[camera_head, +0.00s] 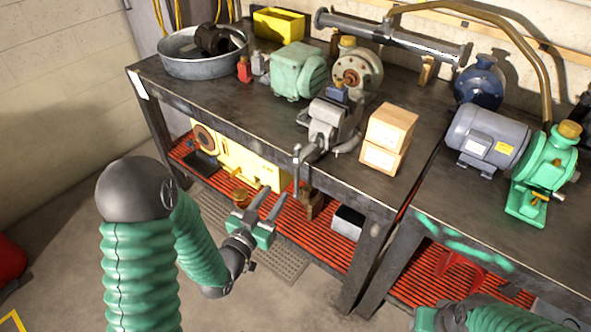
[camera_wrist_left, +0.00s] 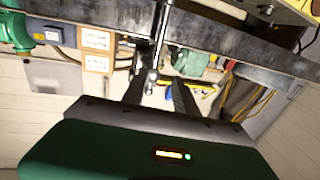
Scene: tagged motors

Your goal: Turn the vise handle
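The grey vise (camera_head: 328,125) is mounted at the front edge of the dark workbench. Its handle (camera_head: 297,168) is a metal bar hanging nearly upright in front of the edge. It also shows in the left wrist view (camera_wrist_left: 158,38) as an upright bar. My left gripper (camera_head: 276,196) is open and empty, just below and left of the handle in the head view. In the left wrist view its fingers (camera_wrist_left: 156,82) are spread, with the handle lined up between them. I cannot tell whether they touch. My right gripper is only partly visible at the bottom right edge; its fingers are unclear.
Two stacked boxes (camera_head: 388,138) stand right of the vise; a green machine (camera_head: 297,72) stands behind it. The red lower shelf (camera_head: 262,212) holds a yellow item (camera_head: 245,165). A second bench at right carries a blue-grey motor (camera_head: 487,137). Floor before the bench is open.

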